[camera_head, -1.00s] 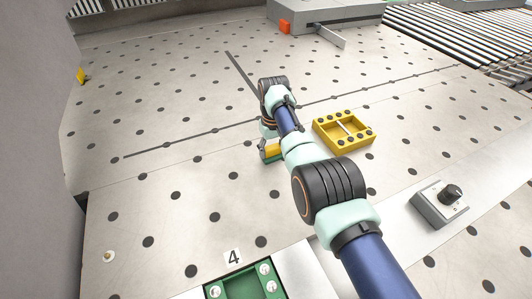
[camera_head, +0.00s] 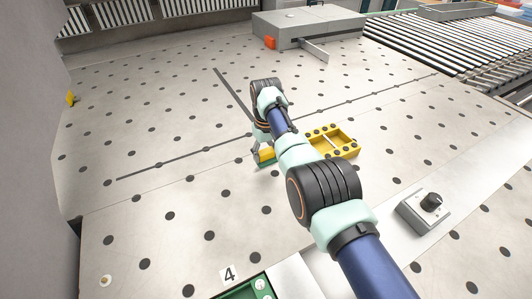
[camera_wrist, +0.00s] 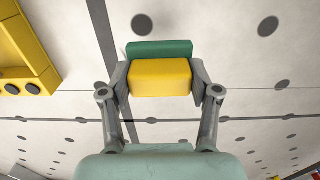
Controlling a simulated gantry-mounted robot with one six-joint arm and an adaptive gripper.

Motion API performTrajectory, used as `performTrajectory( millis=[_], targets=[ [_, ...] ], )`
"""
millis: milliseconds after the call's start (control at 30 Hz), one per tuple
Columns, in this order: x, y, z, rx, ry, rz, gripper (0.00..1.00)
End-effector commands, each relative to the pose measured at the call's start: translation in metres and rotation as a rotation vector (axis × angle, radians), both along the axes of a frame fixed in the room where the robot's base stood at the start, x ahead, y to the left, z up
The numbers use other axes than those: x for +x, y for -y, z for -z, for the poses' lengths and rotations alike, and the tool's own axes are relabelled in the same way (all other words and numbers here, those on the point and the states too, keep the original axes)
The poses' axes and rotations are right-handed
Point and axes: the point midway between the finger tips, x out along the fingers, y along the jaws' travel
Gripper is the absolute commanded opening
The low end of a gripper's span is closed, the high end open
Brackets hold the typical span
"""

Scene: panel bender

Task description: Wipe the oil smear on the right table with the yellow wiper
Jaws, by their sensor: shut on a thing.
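My gripper (camera_wrist: 160,82) is shut on the yellow wiper (camera_wrist: 160,77), a yellow block with a green layer on its far side. The wiper sits squarely between the two fingers. In the head view the wiper (camera_head: 266,155) shows just below my wrist, left of a yellow tray, with its green layer low. It is over the pale dotted table (camera_head: 180,130). I cannot tell whether it touches the surface. I cannot make out an oil smear in either view; the dark round spots repeat in a regular pattern.
The yellow tray (camera_head: 345,142) lies close to the right of the wiper, partly behind my arm. A grey box with a black knob (camera_head: 431,201) stands at the right. A green tray (camera_head: 240,291) is at the bottom edge. A grey machine block (camera_head: 310,27) stands at the back.

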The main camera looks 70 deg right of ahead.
Motion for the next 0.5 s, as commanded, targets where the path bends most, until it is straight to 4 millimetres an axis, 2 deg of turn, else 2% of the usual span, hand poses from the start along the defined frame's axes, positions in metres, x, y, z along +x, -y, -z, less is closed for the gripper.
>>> performTrajectory(
  millis=[33, 333, 500],
  targets=[
    [0.000, 0.000, -0.007, 0.000, 0.000, 0.000, 0.29],
    [0.000, 0.000, -0.006, 0.000, 0.000, 0.000, 0.29],
    [0.000, 0.000, -0.024, 0.000, 0.000, 0.000, 0.29]
  ],
)
